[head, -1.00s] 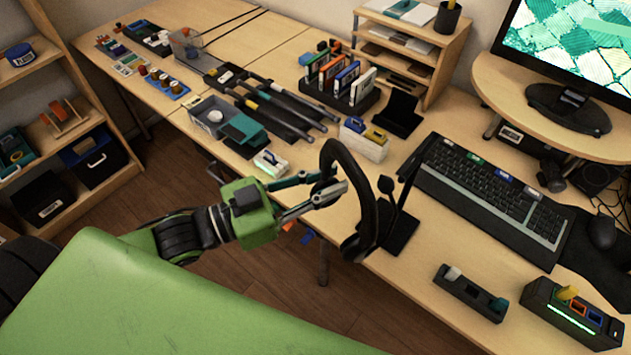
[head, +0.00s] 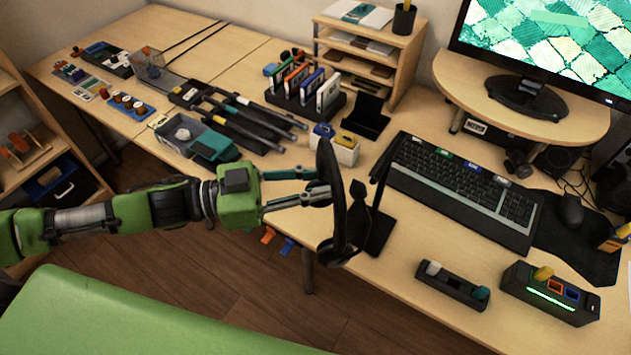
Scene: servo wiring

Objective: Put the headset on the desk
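The black headset (head: 329,165) hangs upright in the air at the desk's front edge in the head view, turned nearly edge-on. My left gripper (head: 322,184) comes in from the left, and its two fingers close around the headset's band. The headset's lower end is in front of the desk edge. The wooden desk (head: 400,245) spreads behind and to the right. A black stand (head: 376,232) is on the desk just right of the headset. My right gripper is not in view.
A keyboard (head: 465,190) lies right of the stand. A small black holder (head: 452,286) and a lit black box (head: 550,294) are near the front right edge. A white box (head: 335,147) stands behind the headset. Bare desk shows between stand and black holder.

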